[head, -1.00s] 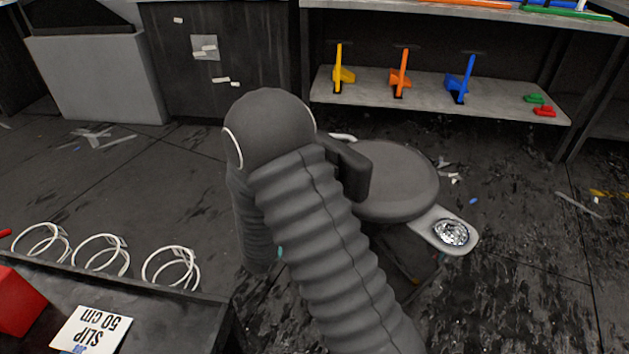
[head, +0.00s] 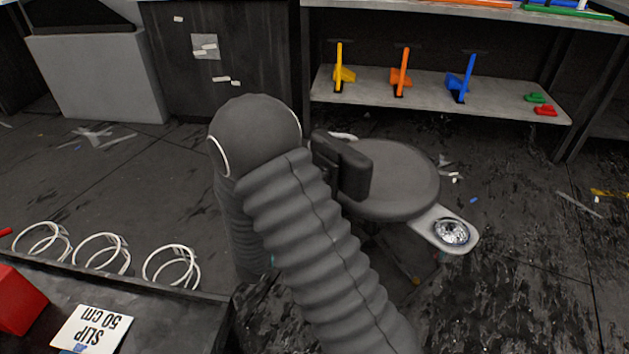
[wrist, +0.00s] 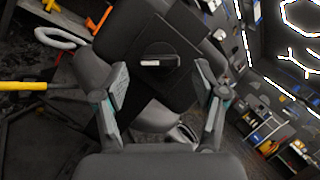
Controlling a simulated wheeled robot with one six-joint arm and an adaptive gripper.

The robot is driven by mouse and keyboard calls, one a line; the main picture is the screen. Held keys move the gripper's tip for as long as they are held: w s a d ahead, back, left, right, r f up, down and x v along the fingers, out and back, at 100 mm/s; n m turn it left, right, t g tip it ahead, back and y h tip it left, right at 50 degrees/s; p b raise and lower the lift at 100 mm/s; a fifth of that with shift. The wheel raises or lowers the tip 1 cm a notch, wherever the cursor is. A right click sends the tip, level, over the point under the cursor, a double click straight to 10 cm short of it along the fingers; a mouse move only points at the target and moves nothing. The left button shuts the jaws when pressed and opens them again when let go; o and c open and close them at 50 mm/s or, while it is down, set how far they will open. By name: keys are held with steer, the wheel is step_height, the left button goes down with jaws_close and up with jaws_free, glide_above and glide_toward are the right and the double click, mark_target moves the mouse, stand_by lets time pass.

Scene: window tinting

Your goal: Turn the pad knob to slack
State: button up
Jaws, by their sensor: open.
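The pad knob (wrist: 158,60) shows in the wrist view as a dark round knob with a short white mark. It sits on a dark square plate on the back of the dark pad (wrist: 130,25). The white mark lies nearly level in this view. My gripper (wrist: 161,72) is open, with one finger on each side of the knob and nothing held. I cannot tell whether the fingertips touch the plate. In the head view the pad (head: 341,166) stands upright at the edge of a round stool seat (head: 392,182). My arm hides the gripper and knob there.
A metal dish (head: 451,232) sits on the stool's side arm. A low shelf (head: 500,103) behind holds yellow, orange and blue tools.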

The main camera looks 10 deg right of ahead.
steer(key=v, duration=0.9)
steer(key=shift+s+a, duration=0.15)
steer(key=shift+s, duration=0.05)
steer(key=s+d+r+m+g+y, duration=0.2)
steer(key=s+d+r+m+g, duration=0.2)
steer(key=s+d+m+g, duration=0.5)
steer(key=s+d+r+m+g+y, duration=0.3)
steer(key=s+d+m+g, duration=0.3)
steer(key=m, duration=0.5)
steer(key=s+a+r+m+t+y, duration=0.5)
steer(key=r+m+y, duration=0.3)
steer(key=m+y, duration=0.3)
steer(key=a+m+t, duration=0.1)
steer(key=m, duration=0.3)
steer(key=shift+a, duration=0.15)
